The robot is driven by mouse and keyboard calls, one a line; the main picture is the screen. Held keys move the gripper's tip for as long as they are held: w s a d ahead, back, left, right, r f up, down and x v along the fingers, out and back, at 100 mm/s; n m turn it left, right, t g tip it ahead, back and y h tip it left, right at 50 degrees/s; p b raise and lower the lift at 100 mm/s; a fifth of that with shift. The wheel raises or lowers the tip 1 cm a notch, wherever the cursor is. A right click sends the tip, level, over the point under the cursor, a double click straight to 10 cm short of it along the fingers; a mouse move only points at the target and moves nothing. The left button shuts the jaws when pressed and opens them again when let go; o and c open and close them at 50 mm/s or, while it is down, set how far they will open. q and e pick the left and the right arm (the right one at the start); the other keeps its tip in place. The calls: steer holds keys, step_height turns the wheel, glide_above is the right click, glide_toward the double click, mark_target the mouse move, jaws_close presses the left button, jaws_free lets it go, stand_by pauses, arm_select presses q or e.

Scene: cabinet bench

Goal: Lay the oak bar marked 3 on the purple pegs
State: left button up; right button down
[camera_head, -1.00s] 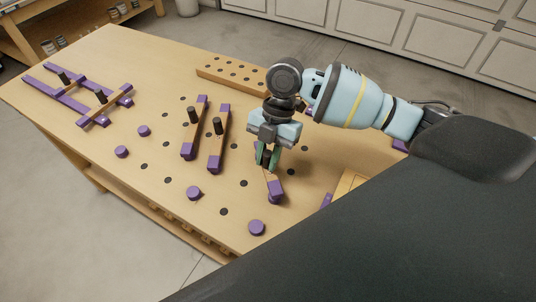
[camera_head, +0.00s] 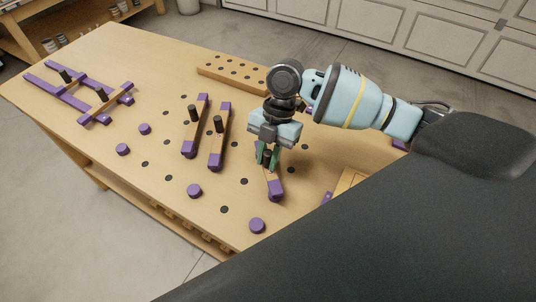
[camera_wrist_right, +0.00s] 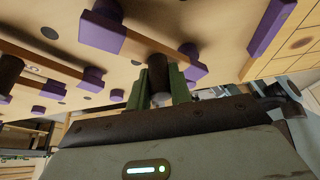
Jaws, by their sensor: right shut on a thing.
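My right gripper (camera_head: 267,162) is shut on the dark knob of an oak bar (camera_head: 267,180) with purple ends. In the right wrist view, the gripper's green fingers (camera_wrist_right: 162,92) clasp the knob (camera_wrist_right: 158,68), and the bar's purple end (camera_wrist_right: 100,32) shows. No number can be read on it. Round purple pegs stand on the bench: a near peg (camera_head: 257,226), a middle peg (camera_head: 195,191) and two left pegs (camera_head: 122,149) (camera_head: 144,129). My left gripper is not in view.
Purple rails with knobbed crossbars (camera_head: 80,92) lie at the far left. A drilled oak block (camera_head: 233,73) lies at the back.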

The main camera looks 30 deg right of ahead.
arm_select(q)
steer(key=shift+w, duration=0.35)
arm_select(e)
steer(key=shift+f, duration=0.5)
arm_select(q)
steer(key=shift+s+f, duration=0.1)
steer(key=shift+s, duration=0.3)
arm_select(e)
steer(key=shift+f, duration=0.15)
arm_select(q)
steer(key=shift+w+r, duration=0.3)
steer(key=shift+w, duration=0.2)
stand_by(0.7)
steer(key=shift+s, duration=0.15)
arm_select(e)
steer(key=c, duration=1.2)
jaws_free()
steer(key=shift+c, duration=0.2)
steer(key=o, duration=0.4)
steer(key=shift+o, duration=0.2)
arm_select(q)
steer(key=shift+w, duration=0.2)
